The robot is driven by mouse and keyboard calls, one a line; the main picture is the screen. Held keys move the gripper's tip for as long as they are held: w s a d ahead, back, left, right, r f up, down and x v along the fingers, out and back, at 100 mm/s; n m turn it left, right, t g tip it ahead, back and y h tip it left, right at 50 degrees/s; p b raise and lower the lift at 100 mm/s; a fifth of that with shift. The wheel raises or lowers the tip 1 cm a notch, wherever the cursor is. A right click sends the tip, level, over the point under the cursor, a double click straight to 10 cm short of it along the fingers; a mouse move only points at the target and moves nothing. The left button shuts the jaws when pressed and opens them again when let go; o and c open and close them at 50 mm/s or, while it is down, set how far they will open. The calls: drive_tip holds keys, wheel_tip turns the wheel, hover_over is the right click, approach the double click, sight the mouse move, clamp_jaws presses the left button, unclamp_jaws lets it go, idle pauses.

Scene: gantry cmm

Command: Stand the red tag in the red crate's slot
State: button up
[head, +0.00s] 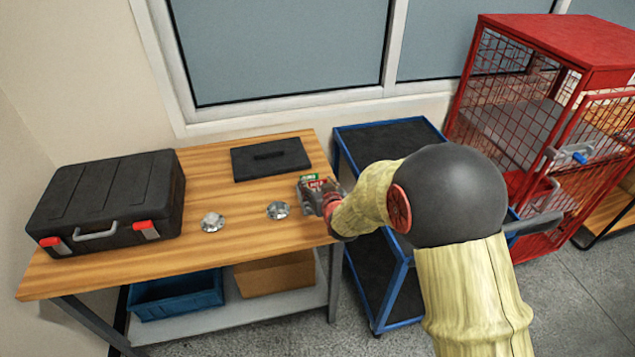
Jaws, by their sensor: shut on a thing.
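My gripper (318,196) is over the right end of the wooden table, seen small and partly covered by my own arm. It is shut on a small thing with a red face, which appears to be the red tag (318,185). A small green patch (307,178) shows right beside it; I cannot tell whether it is part of the same thing. The fingertips and the tag's lower edge are hard to make out.
On the wooden table (150,262) are a black toolbox (108,200), a flat black case (270,158) and two shiny faceted pieces (212,222), (277,210). A blue-framed cart (385,128) stands right of the table. A blue bin (176,294) and cardboard box (275,275) sit below.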

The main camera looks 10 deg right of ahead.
drive_tip(key=shift+f+b, duration=2.05)
drive_tip(key=shift+f, duration=0.75)
drive_tip(key=o, duration=0.9)
drive_tip(key=shift+o, duration=0.8)
drive_tip(key=shift+r, duration=0.15)
drive_tip(key=shift+r+p, duration=1.1)
drive_tip(key=shift+r, duration=1.05)
